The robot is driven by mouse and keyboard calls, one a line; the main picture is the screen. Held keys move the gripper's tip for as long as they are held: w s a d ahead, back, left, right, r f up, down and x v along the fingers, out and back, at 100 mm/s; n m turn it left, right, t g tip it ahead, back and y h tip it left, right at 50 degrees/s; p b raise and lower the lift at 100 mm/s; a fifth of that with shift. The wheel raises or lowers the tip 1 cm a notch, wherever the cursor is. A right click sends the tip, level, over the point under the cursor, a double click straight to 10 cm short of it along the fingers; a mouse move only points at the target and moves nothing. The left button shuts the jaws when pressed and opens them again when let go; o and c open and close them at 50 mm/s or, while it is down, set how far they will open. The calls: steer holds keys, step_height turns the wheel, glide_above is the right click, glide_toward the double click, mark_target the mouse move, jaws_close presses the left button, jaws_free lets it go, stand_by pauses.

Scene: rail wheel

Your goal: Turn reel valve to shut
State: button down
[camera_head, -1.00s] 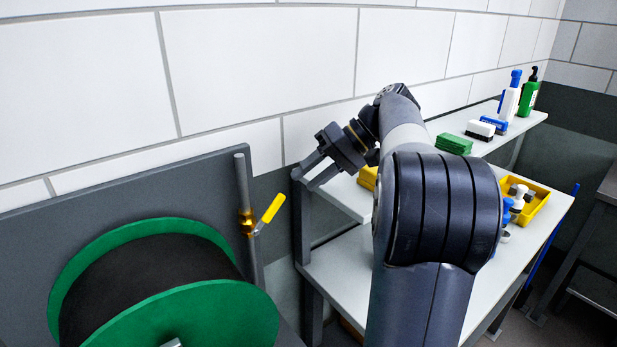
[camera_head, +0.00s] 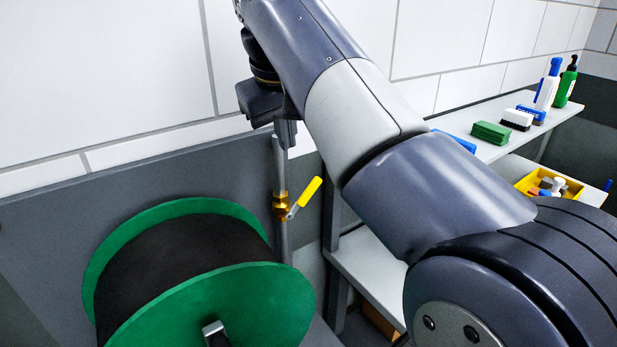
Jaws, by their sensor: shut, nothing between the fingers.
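The reel valve (camera_head: 281,205) is a brass body on a vertical grey pipe, just right of the hose reel. Its yellow lever (camera_head: 305,196) slants up and to the right from the body, away from the pipe line. The green-flanged reel (camera_head: 215,290) with dark hose stands at the lower left. My gripper (camera_head: 285,134) points down near the top of the pipe, above the valve and apart from the lever. Its fingers are shut and empty; they overlap the pipe top in the picture, and I cannot tell whether they touch it.
A grey panel (camera_head: 130,220) stands behind the reel. A shelf (camera_head: 500,150) at the right holds a green sponge stack (camera_head: 491,132), a brush (camera_head: 517,119) and bottles; a yellow bin (camera_head: 548,186) sits lower. The space right of the lever borders the shelf post and my arm.

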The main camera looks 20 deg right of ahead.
glide_toward(307, 187)
steer(key=x, duration=0.6)
steer(key=shift+a, duration=0.2)
steer(key=shift+d, duration=0.1)
stand_by(0.4)
steer(key=shift+d+f+p, duration=0.15)
steer(key=shift+p, duration=0.2)
